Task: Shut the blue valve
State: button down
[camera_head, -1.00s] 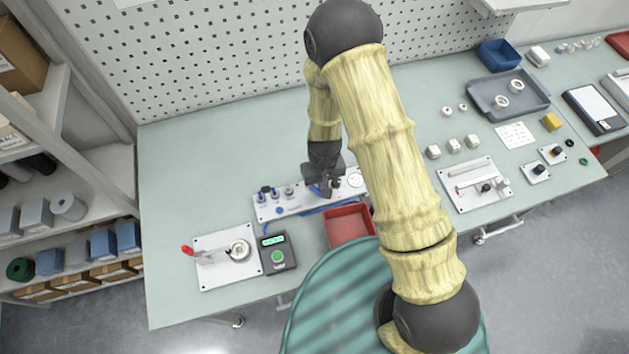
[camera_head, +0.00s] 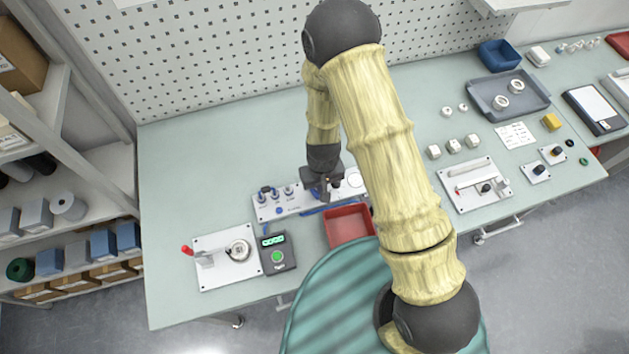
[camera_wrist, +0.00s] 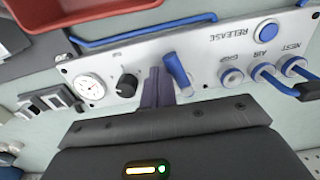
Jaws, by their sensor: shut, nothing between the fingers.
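The blue valve shows in the wrist view as a blue lever handle (camera_wrist: 177,73) on a white panel (camera_wrist: 206,62). The handle lies slantwise across the panel, nearer to crosswise than lengthwise. My gripper (camera_wrist: 155,78) is shut and empty, with its fingers pointing at the panel just left of the handle. They are very close to it; I cannot tell whether they touch. In the head view my gripper (camera_head: 325,196) is low over the panel (camera_head: 293,207) and mostly hides the valve.
The panel also bears a gauge (camera_wrist: 90,86), a black knob (camera_wrist: 127,85), a blue release button (camera_wrist: 265,32) and several ports with blue fittings. A red bin (camera_head: 348,226) stands in front. A clamp plate (camera_head: 226,258) and a display box (camera_head: 278,253) are at left.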

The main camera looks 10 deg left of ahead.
jog(key=shift+s, duration=0.15)
jog(key=shift+s+a, duration=0.15)
jog(key=shift+s, duration=0.15)
jog(key=shift+d, duration=0.3)
jog(key=shift+r, duration=0.1)
notch_tip(320, 180, up, 7)
jog(key=p, duration=0.5)
dwell(0.5)
jog(key=shift+w, duration=0.1)
dwell(0.3)
